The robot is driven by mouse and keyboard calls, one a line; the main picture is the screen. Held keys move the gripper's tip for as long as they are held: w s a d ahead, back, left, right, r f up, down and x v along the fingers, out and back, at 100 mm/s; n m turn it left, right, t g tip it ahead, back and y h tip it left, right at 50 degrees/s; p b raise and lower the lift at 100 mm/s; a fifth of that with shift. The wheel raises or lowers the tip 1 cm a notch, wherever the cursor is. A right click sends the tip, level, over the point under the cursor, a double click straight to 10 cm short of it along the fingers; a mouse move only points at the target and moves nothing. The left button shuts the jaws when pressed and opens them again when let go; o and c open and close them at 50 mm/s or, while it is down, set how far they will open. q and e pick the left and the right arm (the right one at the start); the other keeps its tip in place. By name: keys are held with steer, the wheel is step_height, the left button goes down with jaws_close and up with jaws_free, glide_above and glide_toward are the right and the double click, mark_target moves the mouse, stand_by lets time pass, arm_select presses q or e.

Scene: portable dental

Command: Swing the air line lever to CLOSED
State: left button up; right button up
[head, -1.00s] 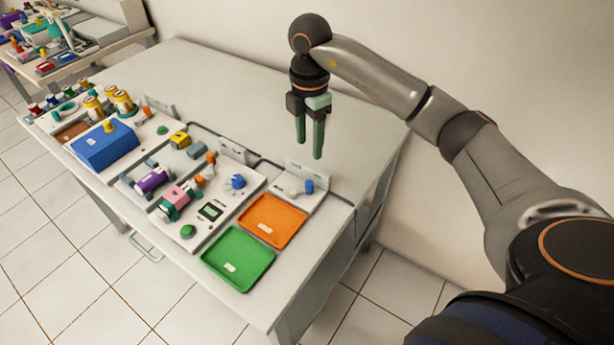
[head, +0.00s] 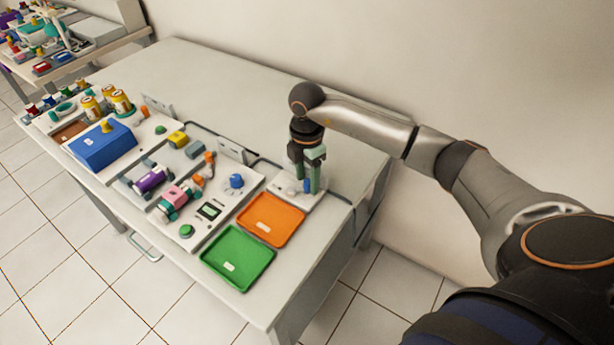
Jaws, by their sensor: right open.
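The air line lever (head: 307,187) shows as a small blue handle on a pale plate (head: 316,197) at the table's back right, behind the orange tray. My right gripper (head: 306,186) points down over this plate, with its green fingers at the lever. The jaws are open, and the blue handle appears between or just behind the fingertips; I cannot tell whether they touch it. The fingers hide part of the lever and the small labelled upright behind it, so its position cannot be read. My left gripper is not in view.
The orange tray (head: 271,233) and green tray (head: 237,272) lie in front of the plate. A panel with a blue knob (head: 237,181) and a green button (head: 186,230) is to the left. A blue box (head: 103,151) stands farther left. The table's back strip is clear.

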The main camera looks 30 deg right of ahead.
steer(key=shift+c, duration=0.3)
jaws_close()
steer(key=shift+w+r+n, duration=0.1)
steer(key=shift+w+n, duration=0.1)
steer(key=shift+n, duration=0.2)
stand_by(0.6)
steer(key=n, duration=0.1)
steer(key=w+n, duration=0.1)
steer(key=n+b, duration=0.1)
steer(key=n, duration=0.1)
steer(key=shift+w+a, duration=0.15)
steer(key=shift+w, duration=0.1)
steer(key=shift+w+a+n+b, duration=0.15)
steer(key=shift+w+n+b, duration=0.15)
steer(key=shift+n, duration=0.85)
steer(key=shift+w+a+n+b, duration=0.2)
steer(key=shift+w+n, duration=0.15)
steer(key=shift+n, duration=0.8)
